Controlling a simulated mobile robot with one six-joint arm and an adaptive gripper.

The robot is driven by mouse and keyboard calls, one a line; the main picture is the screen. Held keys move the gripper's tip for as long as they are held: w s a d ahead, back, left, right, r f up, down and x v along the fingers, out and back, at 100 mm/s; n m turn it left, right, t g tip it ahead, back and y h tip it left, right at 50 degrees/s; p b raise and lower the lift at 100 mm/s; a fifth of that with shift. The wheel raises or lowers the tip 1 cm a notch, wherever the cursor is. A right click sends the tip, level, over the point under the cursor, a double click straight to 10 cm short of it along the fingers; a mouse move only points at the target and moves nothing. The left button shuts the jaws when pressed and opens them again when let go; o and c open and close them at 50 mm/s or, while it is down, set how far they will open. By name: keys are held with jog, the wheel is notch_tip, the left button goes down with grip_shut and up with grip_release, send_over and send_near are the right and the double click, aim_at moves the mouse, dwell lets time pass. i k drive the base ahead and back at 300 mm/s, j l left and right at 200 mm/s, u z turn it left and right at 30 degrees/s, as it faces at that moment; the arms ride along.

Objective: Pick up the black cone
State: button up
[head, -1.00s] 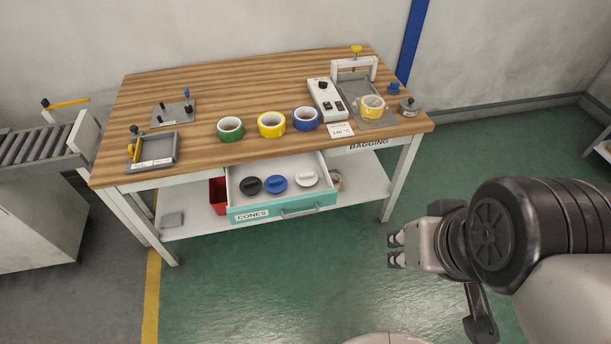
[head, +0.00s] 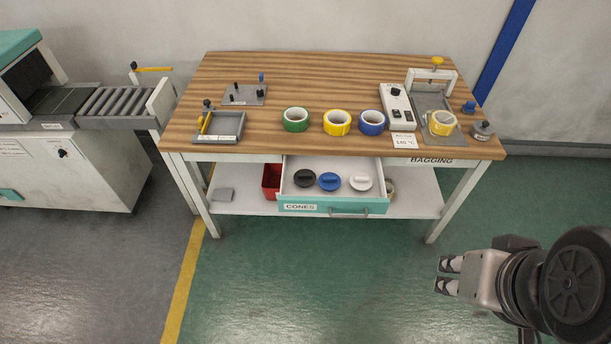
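The black cone (head: 304,178) sits at the left inside the open drawer labelled CONES (head: 329,207). A blue cone (head: 329,181) is to its right, and a white cone (head: 360,182) is further right in the same drawer. My gripper (head: 447,275) is at the lower right over the green floor, in front of and to the right of the drawer. Its two fingers point left and stand apart with nothing between them. All three cones show clearly from above.
The wooden tabletop (head: 290,75) above the drawer holds green (head: 296,119), yellow (head: 337,122) and blue (head: 372,123) tape rolls. A red bin (head: 271,182) stands on the shelf left of the drawer. A roller conveyor (head: 115,104) is at the left. The floor in front is clear.

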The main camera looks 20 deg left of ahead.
aim_at(304, 178)
jog(key=i+j, duration=0.2)
jog(key=j, duration=0.2)
jog(key=i+j, duration=0.2)
jog(key=j, duration=0.15)
jog(key=i+j, duration=0.2)
jog(key=j, duration=0.2)
jog(key=i+j, duration=0.2)
jog(key=j, duration=0.2)
jog(key=i+j, duration=0.15)
jog(key=j, duration=0.2)
jog(key=i+z, duration=0.05)
